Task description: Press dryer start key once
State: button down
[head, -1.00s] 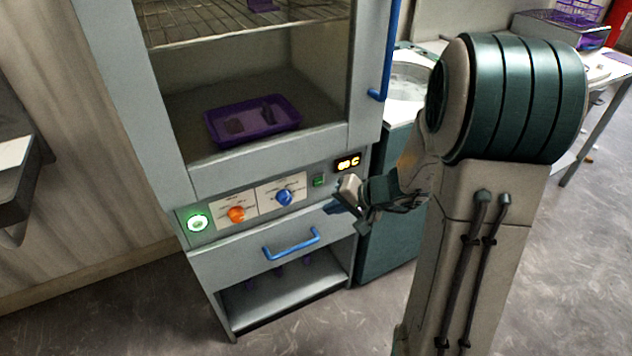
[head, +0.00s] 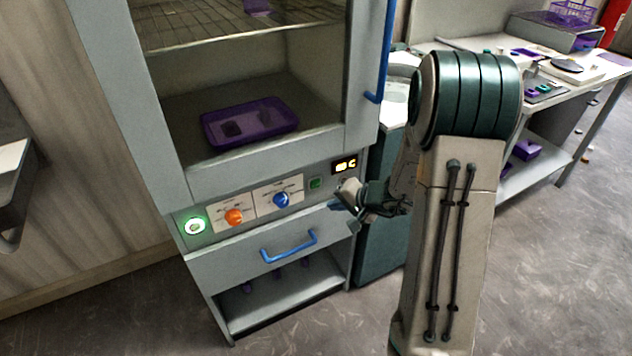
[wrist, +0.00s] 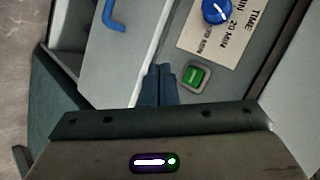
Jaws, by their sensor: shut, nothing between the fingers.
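The dryer (head: 170,183) is a grey cabinet with a control panel below its glass window. A small square green key (head: 315,183) sits on the panel, right of the blue knob and below the lit display; it also shows in the wrist view (wrist: 196,77). My gripper (head: 336,205) is shut and empty, below and right of the green key in the head view. In the wrist view its blue fingertips (wrist: 159,72) lie together just left of the key. They look apart from the key, but I cannot tell the distance to the panel.
The panel also holds a blue knob (head: 281,199), an orange knob (head: 235,217) and a green-lit round button (head: 194,225). A blue drawer handle (head: 288,246) juts out below. A purple tray (head: 287,121) lies inside the cabinet. A bench (head: 560,105) stands at right.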

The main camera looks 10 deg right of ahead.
aim_at(315, 183)
jog(key=w+a, duration=0.2)
jog(key=w, duration=0.3)
jog(key=shift+w+p, duration=0.35)
jog(key=shift+w, duration=0.1)
dwell(1.7)
jog(key=shift+w+b, duration=0.3)
jog(key=shift+b, duration=0.2)
jog(key=shift+w+a, duration=0.2)
jog(key=shift+w, duration=0.15)
dwell(0.5)
jog(key=shift+s+b, duration=0.1)
jog(key=shift+b, duration=0.3)
jog(key=shift+s+d+b, duration=0.25)
jog(key=shift+s+b, duration=0.35)
jog(key=shift+s, duration=0.05)
